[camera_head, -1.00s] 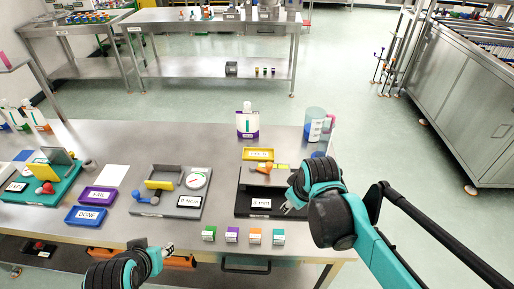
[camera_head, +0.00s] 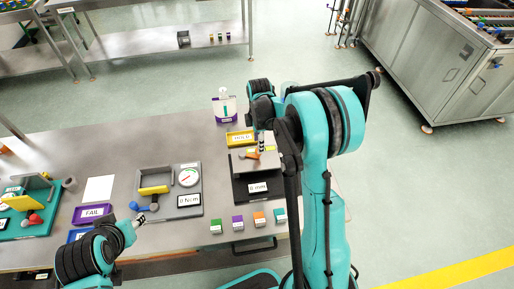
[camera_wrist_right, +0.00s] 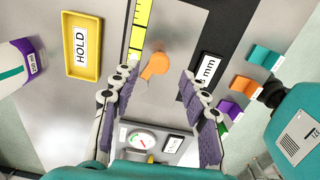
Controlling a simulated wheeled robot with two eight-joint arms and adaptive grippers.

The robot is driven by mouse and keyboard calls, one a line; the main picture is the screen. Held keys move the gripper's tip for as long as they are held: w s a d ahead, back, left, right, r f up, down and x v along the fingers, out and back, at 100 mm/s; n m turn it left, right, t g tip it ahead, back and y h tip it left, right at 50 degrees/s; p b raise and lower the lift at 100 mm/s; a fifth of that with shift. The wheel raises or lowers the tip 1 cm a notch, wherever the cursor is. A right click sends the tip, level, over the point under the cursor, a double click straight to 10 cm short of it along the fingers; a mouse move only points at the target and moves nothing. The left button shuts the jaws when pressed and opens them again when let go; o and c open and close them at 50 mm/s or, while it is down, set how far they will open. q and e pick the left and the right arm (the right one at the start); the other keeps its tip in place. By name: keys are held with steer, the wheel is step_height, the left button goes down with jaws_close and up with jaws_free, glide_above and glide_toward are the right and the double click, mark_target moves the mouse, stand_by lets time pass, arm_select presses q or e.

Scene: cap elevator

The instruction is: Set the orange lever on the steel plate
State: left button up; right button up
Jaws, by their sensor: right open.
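The orange lever (camera_head: 249,155) shows on the steel plate (camera_head: 238,166) of the black station at the right part of the table.
A yellow HOLD tray (camera_head: 240,138) and a white-and-purple bottle (camera_head: 223,108) stand behind the station. A grey gauge station (camera_head: 186,200) is to its left. Several small coloured blocks (camera_head: 238,223) line the front. A white sheet (camera_head: 99,189) lies left.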

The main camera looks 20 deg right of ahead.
step_height(320, 180, down, 5)
steer(key=shift+r+b, duration=0.2)
steer(key=shift+b, duration=0.2)
jaws_close()
